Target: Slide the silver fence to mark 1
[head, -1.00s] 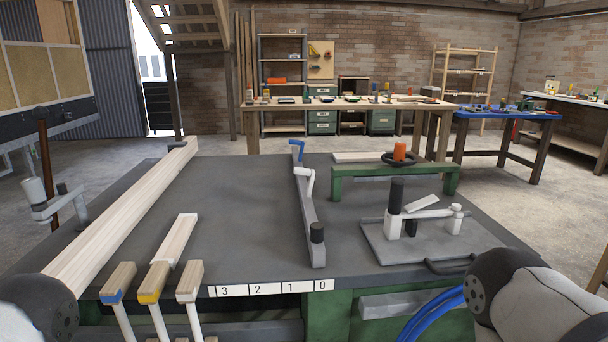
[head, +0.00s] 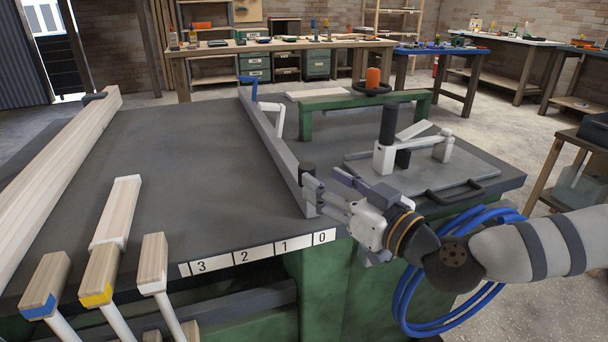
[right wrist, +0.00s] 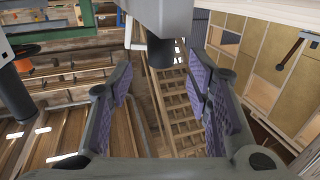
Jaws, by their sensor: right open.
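The silver fence (head: 277,142) is a long grey bar lying across the dark table top, with a black knob (head: 307,170) at its near end. A white lever (head: 280,118) and a blue handle (head: 249,84) sit toward its far end. Its near end stands by the 0 end of the white scale (head: 262,251), which reads 3, 2, 1, 0 from left to right. My right gripper (head: 328,186) is open at the near end, close to the knob. In the right wrist view the knob (right wrist: 160,51) shows between the spread fingers (right wrist: 166,98). Contact cannot be told. My left gripper is out of view.
A green bridge (head: 350,104) with an orange knob and a plate with a clamp fixture (head: 430,170) stand right of the fence. A long wooden beam (head: 55,165) lies at the left. Wooden-headed tools (head: 98,275) stand at the front left. The table between beam and fence is clear.

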